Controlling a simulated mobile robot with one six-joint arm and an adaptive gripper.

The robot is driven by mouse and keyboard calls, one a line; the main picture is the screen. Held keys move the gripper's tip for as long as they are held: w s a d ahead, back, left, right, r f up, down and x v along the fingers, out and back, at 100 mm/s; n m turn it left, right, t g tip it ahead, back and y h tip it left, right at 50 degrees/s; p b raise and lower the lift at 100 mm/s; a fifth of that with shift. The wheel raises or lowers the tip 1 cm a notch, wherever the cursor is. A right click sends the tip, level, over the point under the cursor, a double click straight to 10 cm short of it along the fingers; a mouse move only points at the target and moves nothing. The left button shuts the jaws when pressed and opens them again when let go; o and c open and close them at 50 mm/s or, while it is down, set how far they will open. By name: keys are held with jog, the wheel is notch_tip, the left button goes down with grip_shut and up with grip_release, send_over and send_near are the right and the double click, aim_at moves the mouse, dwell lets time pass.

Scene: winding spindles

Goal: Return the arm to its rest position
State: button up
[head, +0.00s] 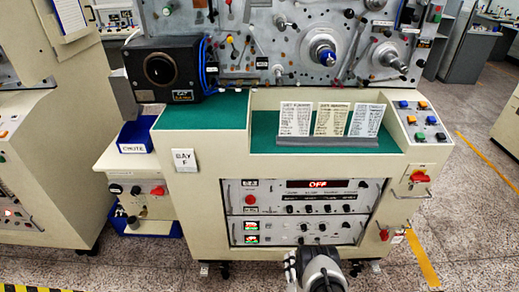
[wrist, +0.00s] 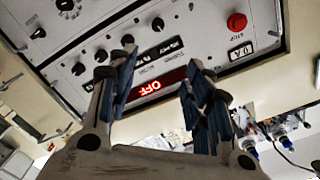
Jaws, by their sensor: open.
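My gripper (head: 315,268) shows at the bottom middle of the head view, in front of the lower panel of the winding machine. In the wrist view my gripper (wrist: 156,82) has its two fingers apart with nothing between them. Beyond the fingers, the control panel (wrist: 150,45) appears upside down, with a red OFF display (wrist: 150,87) and a red stop button (wrist: 237,22). The same display (head: 318,184) reads OFF in the head view. The fingertips appear apart from the panel, though the exact distance is hard to tell.
The cream machine cabinet (head: 200,200) stands directly ahead, with a green worktop (head: 210,112) and three cards in a grey holder (head: 328,141). Spindles (head: 322,52) sit on the upper plate. A blue chute bin (head: 134,136) is at left. Speckled floor (head: 470,230) is clear at right.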

jog(key=w+r+n+g, duration=0.2)
jog(key=w+r+g, duration=0.1)
jog(key=w+r, duration=1.3)
notch_tip(320, 180, up, 18)
jog(key=n+g, duration=0.2)
jog(key=g, duration=0.1)
jog(key=s+r+n+g, duration=0.2)
jog(key=s+r+g, duration=0.1)
jog(key=s+r, duration=1.15)
jog(key=s+r+n+g, duration=0.1)
jog(key=s+g, duration=0.1)
jog(key=s, duration=1.2)
jog(key=s+r+n+g, duration=0.1)
jog(key=s+g, duration=0.1)
jog(key=s, duration=1.2)
jog(key=shift+s+r, duration=0.25)
jog(key=shift+r, duration=0.1)
